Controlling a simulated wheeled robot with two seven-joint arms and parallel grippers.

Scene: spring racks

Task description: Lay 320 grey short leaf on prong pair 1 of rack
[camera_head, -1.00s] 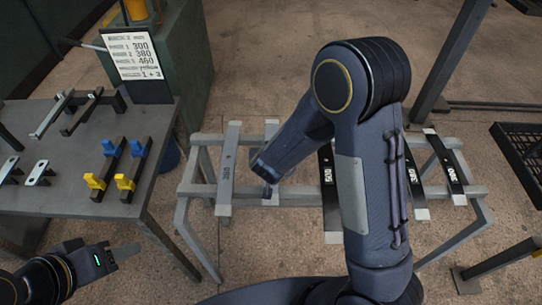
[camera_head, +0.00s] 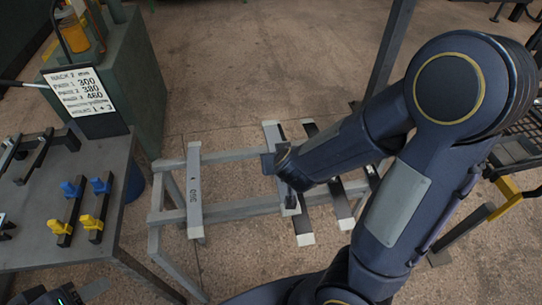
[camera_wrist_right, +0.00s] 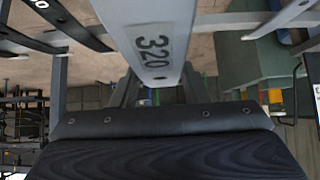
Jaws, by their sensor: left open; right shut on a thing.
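The grey 320 leaf (camera_wrist_right: 155,45) runs away from my right gripper in the right wrist view, its number readable. In the head view, my right gripper (camera_head: 284,178) is shut on this leaf (camera_head: 272,135) over the grey stand; the arm and hand hide part of it. Two black bars with yellow and blue upright blocks (camera_head: 72,212) are on the table at the left. I cannot tell which part is prong pair 1. My left gripper (camera_head: 88,291) is open, low at the left edge, partly cut off.
The grey stand (camera_head: 240,210) bears another grey leaf (camera_head: 194,190) at its left and black leaves (camera_head: 345,205) at the right. A sign (camera_head: 82,92) lists pair 1 as 300, pair 2 as 380, pair 3 as 460. Bare floor separates table and stand.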

